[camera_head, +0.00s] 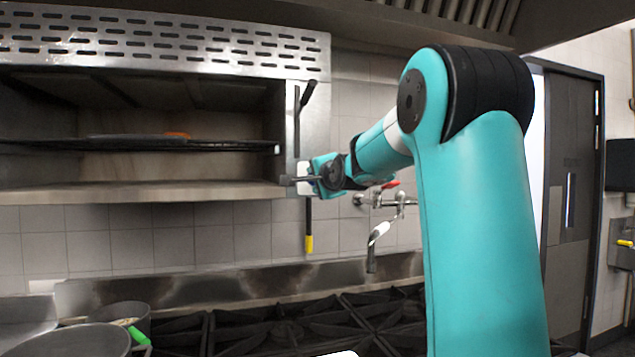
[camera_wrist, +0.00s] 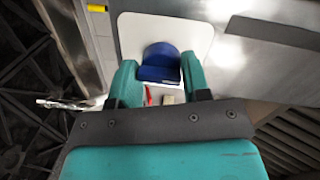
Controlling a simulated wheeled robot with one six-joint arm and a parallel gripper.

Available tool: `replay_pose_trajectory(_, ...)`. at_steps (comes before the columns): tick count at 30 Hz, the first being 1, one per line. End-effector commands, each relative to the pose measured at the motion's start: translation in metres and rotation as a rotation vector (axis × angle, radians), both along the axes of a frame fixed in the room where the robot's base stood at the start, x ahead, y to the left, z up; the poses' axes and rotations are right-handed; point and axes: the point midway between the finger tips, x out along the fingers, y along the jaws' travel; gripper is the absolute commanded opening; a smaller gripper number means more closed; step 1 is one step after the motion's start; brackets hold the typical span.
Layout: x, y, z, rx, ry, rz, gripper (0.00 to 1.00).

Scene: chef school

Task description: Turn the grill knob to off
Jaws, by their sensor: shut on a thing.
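The grill (camera_head: 160,192) is a steel unit on the wall at the left of the head view, with an open front and a dark rack (camera_head: 110,145) inside. The grill knob (camera_wrist: 160,73) is blue and sits on a white plate (camera_wrist: 192,33) in the wrist view. My gripper (camera_wrist: 159,68) has its two teal fingers on either side of the knob and is shut on it. In the head view my gripper (camera_head: 316,182) is at the grill's right end post, where it and the wrist mostly hide the knob. The knob's marked setting is not readable.
A tap (camera_head: 378,200) with a red handle is on the tiled wall just right of my gripper. A black stove top (camera_head: 290,328) lies below, with pots (camera_head: 65,342) at the left. A thin tool with a yellow end (camera_head: 309,242) hangs below the grill's corner.

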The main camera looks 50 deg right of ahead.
Motion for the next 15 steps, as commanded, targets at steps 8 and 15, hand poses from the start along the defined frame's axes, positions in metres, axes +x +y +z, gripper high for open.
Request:
replay_pose_trajectory(8, 0.0002, 0.0009, 0.0061, -0.009, -0.011, 0.002, 0.2)
replay_pose_trajectory(15, 0.0, 0.0003, 0.0039, -0.006, -0.007, 0.001, 0.65)
